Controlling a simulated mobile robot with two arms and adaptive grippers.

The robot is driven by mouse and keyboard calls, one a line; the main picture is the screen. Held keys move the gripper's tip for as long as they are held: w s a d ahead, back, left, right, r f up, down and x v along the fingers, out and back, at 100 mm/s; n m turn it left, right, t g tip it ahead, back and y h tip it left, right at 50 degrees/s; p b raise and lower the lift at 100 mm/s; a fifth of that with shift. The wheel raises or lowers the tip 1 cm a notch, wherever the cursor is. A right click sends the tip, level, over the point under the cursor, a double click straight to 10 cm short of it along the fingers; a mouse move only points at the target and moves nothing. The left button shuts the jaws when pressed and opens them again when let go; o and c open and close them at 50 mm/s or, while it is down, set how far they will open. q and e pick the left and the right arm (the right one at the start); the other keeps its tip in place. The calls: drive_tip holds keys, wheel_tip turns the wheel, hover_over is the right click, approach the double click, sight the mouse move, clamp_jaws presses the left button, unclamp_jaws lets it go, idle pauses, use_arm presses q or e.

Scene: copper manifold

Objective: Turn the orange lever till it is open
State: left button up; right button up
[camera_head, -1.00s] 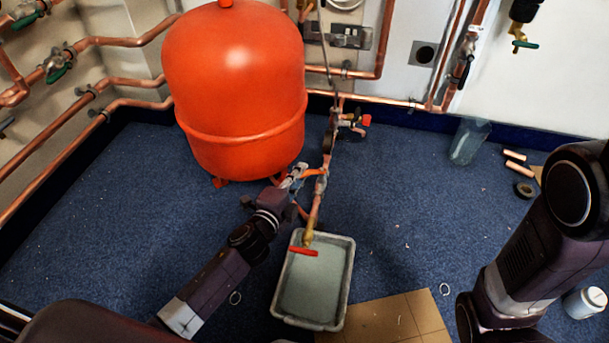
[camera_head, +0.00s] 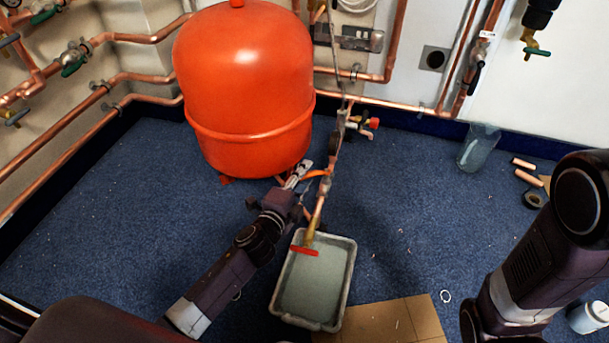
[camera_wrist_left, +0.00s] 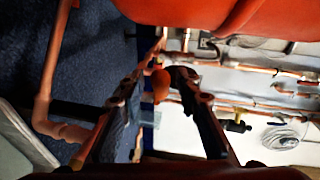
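The orange lever (camera_head: 317,174) sits on the copper manifold (camera_head: 325,185), just in front of the red tank. My left gripper (camera_head: 305,168) is beside it, on its left in the head view. In the left wrist view the gripper's two dark fingers (camera_wrist_left: 157,80) stand apart, and the orange lever's end (camera_wrist_left: 161,86) shows between them. I cannot tell whether either finger touches it. Part of the lever is hidden by the gripper and pipework. My right arm shows at the right of the head view, but its gripper is out of the picture.
The red tank (camera_head: 245,85) stands close behind the left gripper. A red-handled tap (camera_head: 305,251) hangs over a grey tray (camera_head: 345,285). Cardboard (camera_head: 385,320) lies beside the tray. A clear jug (camera_head: 478,148) stands by the wall. Blue carpet is free at left.

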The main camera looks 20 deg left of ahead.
use_arm(q)
drive_tip(key=v, duration=0.7)
drive_tip(key=shift+s, duration=0.3)
